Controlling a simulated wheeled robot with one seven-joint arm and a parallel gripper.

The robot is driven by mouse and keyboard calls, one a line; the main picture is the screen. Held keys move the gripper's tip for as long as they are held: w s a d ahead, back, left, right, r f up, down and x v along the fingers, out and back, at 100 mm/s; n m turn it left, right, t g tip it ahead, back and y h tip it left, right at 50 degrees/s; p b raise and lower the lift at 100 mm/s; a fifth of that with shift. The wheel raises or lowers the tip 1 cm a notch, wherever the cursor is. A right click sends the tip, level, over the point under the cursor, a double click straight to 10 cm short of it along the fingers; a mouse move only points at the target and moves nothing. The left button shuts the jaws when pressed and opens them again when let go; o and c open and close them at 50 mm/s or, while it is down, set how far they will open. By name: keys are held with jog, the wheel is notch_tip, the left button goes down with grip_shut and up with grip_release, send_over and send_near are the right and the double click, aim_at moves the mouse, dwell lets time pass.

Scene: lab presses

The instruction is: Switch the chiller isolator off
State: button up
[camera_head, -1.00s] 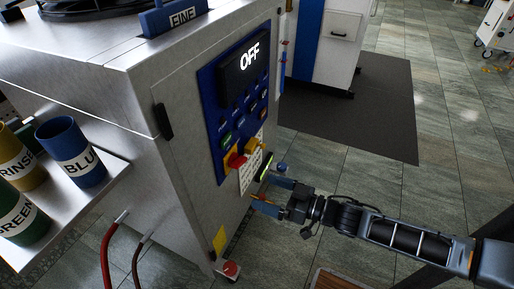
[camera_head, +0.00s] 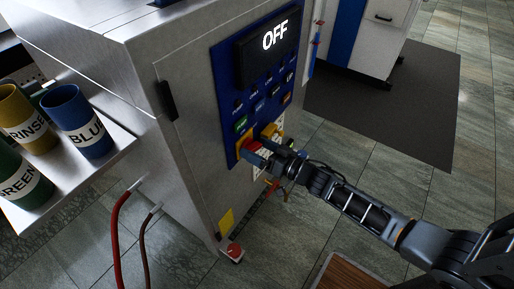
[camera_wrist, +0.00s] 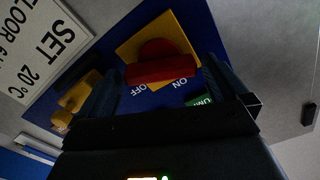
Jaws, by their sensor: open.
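The isolator is a red rotary handle (camera_wrist: 160,70) on a yellow square plate (camera_wrist: 184,39), with ON and OFF lettered beside it in the wrist view. My gripper (camera_wrist: 161,85) is open, with one blue finger on each side of the red handle. I cannot tell whether either finger touches it. In the head view, my gripper (camera_head: 262,155) is at the lower part of the blue control panel (camera_head: 228,98), partly covering the red handle (camera_head: 251,147). The panel's display (camera_head: 274,38) reads OFF.
A yellow knob (camera_wrist: 76,98) and a white label reading SET 20 °C (camera_wrist: 40,45) sit beside the handle. A tray (camera_head: 110,160) with labelled cups is on the left.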

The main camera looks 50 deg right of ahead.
jog(key=shift+w, duration=0.3)
jog(key=shift+c, duration=0.5)
jog(key=c, duration=0.7)
jog(key=shift+a+f+n+b, duration=0.1)
jog(key=shift+n+b, duration=0.65)
jog(key=shift+n, duration=0.45)
jog(key=shift+c, duration=0.2)
jog(key=shift+n+b, duration=0.4)
jog(key=shift+n, duration=0.9)
jog(key=o, duration=0.8)
jog(key=shift+o, duration=0.2)
